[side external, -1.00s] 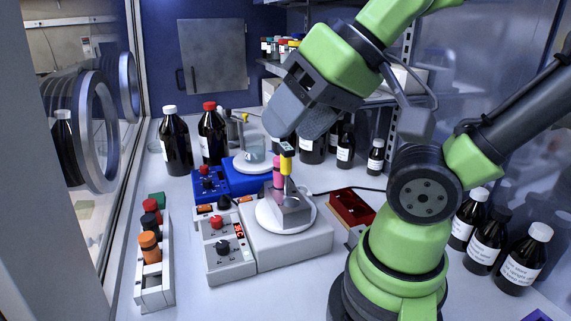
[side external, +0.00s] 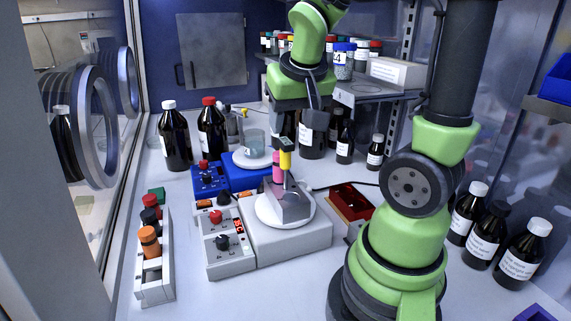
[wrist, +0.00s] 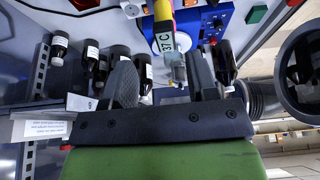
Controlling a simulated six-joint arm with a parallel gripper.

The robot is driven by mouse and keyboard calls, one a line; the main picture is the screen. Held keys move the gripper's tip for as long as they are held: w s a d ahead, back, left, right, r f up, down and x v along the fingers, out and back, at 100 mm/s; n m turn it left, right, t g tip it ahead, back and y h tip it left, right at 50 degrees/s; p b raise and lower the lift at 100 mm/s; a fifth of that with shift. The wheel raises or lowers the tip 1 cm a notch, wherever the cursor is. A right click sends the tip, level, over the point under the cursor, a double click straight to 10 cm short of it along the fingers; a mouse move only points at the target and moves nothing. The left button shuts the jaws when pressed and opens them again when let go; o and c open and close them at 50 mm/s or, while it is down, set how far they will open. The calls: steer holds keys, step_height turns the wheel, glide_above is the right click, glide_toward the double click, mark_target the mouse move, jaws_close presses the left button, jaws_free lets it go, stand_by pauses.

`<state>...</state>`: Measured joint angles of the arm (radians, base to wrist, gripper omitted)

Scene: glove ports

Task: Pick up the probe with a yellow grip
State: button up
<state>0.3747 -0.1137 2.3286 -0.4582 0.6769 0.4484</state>
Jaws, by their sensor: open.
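The probe with a yellow grip (side external: 286,160) stands upright in a grey metal block (side external: 287,205) on the white round plate of a grey hotplate. Its head is dark and yellow. A pink item (side external: 277,172) stands right beside it. In the wrist view the probe's yellow part (wrist: 163,10) is at the top, with a white display reading 37 C below it. My gripper (side external: 299,138) is open and empty, pointing down behind the probe and apart from it. Its two grey fingers (wrist: 162,82) also show in the wrist view.
A blue stirrer (side external: 250,180) with a beaker stands behind the hotplate (side external: 285,240). Dark bottles (side external: 176,140) stand at back left, behind my gripper and at right. A shelf (side external: 365,95) is at back right. A tube rack (side external: 155,280) is at front left. A red tray (side external: 351,205) lies right.

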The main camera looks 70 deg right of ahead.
mark_target(286, 141)
steer(key=shift+a+x, duration=0.15)
steer(key=shift+x, duration=1.3)
steer(key=shift+a+x, duration=0.2)
steer(key=shift+x, duration=1.2)
steer(key=shift+w, duration=0.15)
jaws_close()
